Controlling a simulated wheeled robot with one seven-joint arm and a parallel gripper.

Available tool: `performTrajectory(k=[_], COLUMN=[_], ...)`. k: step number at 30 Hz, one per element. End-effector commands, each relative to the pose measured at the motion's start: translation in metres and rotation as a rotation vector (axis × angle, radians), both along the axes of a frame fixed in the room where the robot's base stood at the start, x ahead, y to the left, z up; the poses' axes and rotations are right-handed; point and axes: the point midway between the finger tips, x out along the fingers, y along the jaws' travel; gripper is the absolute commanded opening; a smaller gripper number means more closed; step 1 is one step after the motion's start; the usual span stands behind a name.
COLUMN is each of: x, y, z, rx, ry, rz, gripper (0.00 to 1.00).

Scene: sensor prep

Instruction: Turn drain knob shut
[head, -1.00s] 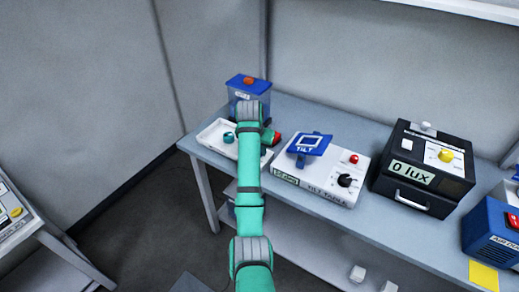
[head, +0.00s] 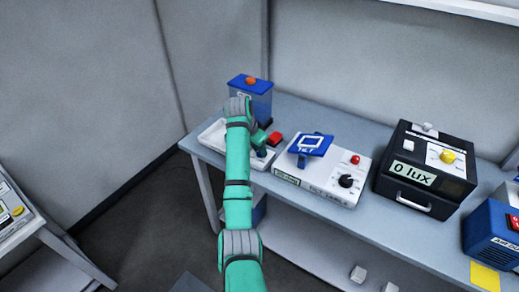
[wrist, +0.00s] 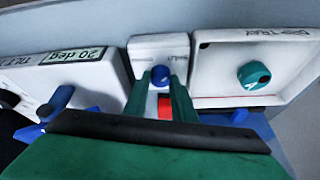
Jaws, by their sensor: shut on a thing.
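A red block (wrist: 165,108) shows between the fingers, nearer the camera.
A white tray (head: 211,134) stands left of my gripper; its teal knob (wrist: 253,75) shows in the wrist view. A blue tank (head: 262,103) stands behind. The tilt table (head: 320,191) is close on the right, with a black lux box (head: 385,180) beyond.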

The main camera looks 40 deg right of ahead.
Motion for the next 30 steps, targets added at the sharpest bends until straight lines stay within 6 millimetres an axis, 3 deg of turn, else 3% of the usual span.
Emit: performTrajectory(k=[5,6,8,9,20,30], x=[0.003,0.003,0.003,0.002,0.001,-0.004], y=[0.000,0.000,0.000,0.000,0.002,0.023], z=[0.003,0.003,0.003,0.003,0.006,0.058], rx=[-0.005,-0.005,-0.005,-0.005,-0.002,-0.003], ry=[-0.009,-0.009,-0.009,-0.008,-0.004,-0.007], rz=[0.004,0.004,0.004,0.004,0.002,0.003], gripper=[0.02,0.26,0.41,0.42,0.42,0.42])
